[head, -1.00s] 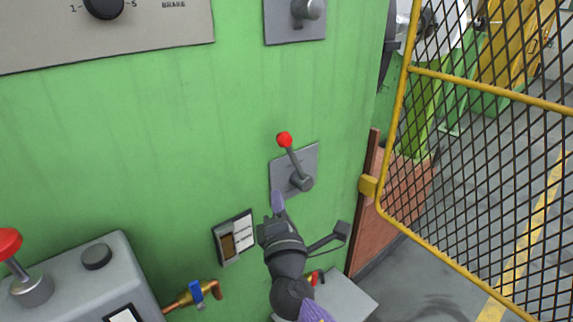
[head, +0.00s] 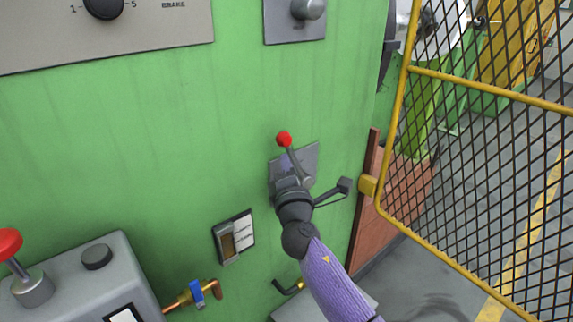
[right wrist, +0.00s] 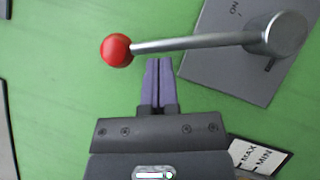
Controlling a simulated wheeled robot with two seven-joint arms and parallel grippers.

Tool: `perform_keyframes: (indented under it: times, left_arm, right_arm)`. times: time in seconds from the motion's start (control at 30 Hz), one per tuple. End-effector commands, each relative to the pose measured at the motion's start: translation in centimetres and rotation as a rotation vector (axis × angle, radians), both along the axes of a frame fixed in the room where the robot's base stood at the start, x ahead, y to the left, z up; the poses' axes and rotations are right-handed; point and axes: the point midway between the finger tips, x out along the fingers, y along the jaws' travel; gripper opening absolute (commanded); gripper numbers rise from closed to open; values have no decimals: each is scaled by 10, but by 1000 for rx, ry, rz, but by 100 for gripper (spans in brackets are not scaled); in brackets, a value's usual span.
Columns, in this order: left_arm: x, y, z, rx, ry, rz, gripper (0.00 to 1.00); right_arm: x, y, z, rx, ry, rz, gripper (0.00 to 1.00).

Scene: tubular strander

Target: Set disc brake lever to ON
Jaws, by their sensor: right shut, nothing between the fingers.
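The disc brake lever, with a red ball knob (head: 284,139) and a metal rod, is mounted on a grey plate (head: 308,155) on the green wall. In the head view its rod leans up and slightly left from its pivot. In the right wrist view the red knob (right wrist: 116,50) is at left and the rod runs right to a round hub (right wrist: 285,35). An ON mark shows on the plate (right wrist: 228,60); another mark is partly covered by the rod. My right gripper (right wrist: 158,60) is shut and empty, its purple fingertips close beside the rod near the knob. Contact is unclear. My left gripper is not in view.
A MAX/MIN gauge window (head: 233,237) sits below left of the lever. A yellow mesh guard (head: 480,150) stands at right. A grey box (head: 75,280) with a red-knobbed lever (head: 10,243) and a pipe with a blue valve (head: 196,291) are at lower left.

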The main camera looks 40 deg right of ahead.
Motion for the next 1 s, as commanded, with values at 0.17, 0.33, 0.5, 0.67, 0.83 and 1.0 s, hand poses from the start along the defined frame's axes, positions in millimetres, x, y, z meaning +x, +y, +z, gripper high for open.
perform_keyframes:
  times: [0.17,0.33,0.5,0.67,0.83,1.0]
  left_arm:
    - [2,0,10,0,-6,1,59]
    - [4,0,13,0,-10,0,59]
    - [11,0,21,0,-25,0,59]
    - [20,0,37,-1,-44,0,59]
    - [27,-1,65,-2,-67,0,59]
    - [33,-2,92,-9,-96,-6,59]
  right_arm:
    - [0,-4,6,40,2,-1,0]
    - [0,-6,7,66,4,0,0]
    - [1,-10,12,106,5,-1,0]
    - [1,-18,20,184,10,-1,0]
    - [2,-33,31,322,21,-2,0]
    - [4,-50,35,479,33,-1,0]
